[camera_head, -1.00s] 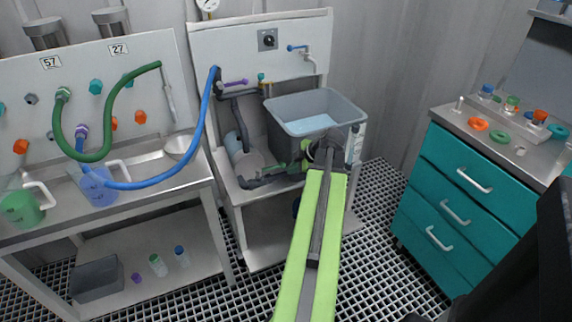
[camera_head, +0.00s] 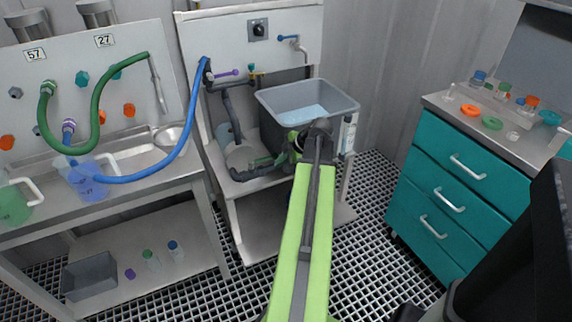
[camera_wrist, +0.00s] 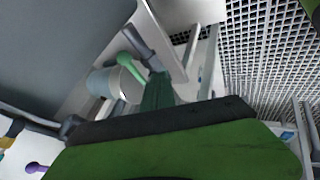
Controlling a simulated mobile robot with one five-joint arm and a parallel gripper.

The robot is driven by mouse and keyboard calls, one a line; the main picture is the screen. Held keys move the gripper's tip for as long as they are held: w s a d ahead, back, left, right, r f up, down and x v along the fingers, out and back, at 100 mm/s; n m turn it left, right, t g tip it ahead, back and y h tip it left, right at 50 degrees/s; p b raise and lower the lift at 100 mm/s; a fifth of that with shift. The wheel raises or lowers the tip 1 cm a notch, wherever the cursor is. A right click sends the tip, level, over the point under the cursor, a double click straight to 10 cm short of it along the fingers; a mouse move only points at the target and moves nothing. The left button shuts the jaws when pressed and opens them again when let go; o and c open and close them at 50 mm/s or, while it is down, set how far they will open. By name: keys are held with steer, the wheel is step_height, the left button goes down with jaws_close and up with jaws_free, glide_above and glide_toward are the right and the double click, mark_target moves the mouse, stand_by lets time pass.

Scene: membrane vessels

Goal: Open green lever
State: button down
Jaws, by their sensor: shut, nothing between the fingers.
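The green lever (camera_head: 263,161) sits on the dark grey pipe under the grey basin in the head view. In the wrist view the light green lever (camera_wrist: 131,66) lies just beyond my gripper, beside a pale cylinder. My gripper (camera_wrist: 157,90) shows there as dark green fingers held together, with nothing between them. The fingertips are close to the lever; I cannot tell whether they touch it. In the head view my arm reaches forward to the basin's front and hides part of the pipework; the fingers are hard to make out there.
The grey basin (camera_head: 305,103) stands above and right of the lever. Dark pipes (camera_head: 228,108) and a purple lever (camera_head: 226,73) lie to the left. A blue hose (camera_head: 160,173) hangs over the left bench. A teal drawer cabinet (camera_head: 455,190) stands right, with open grating floor before it.

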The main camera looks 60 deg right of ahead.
mark_target(264, 159)
steer(key=w+d+f+b, duration=0.1)
steer(key=w+d+f, duration=0.1)
steer(key=w, duration=0.3)
steer(key=shift+w+d+f+b, duration=0.15)
steer(key=shift+w+f+b, duration=0.25)
steer(key=shift+f, duration=0.25)
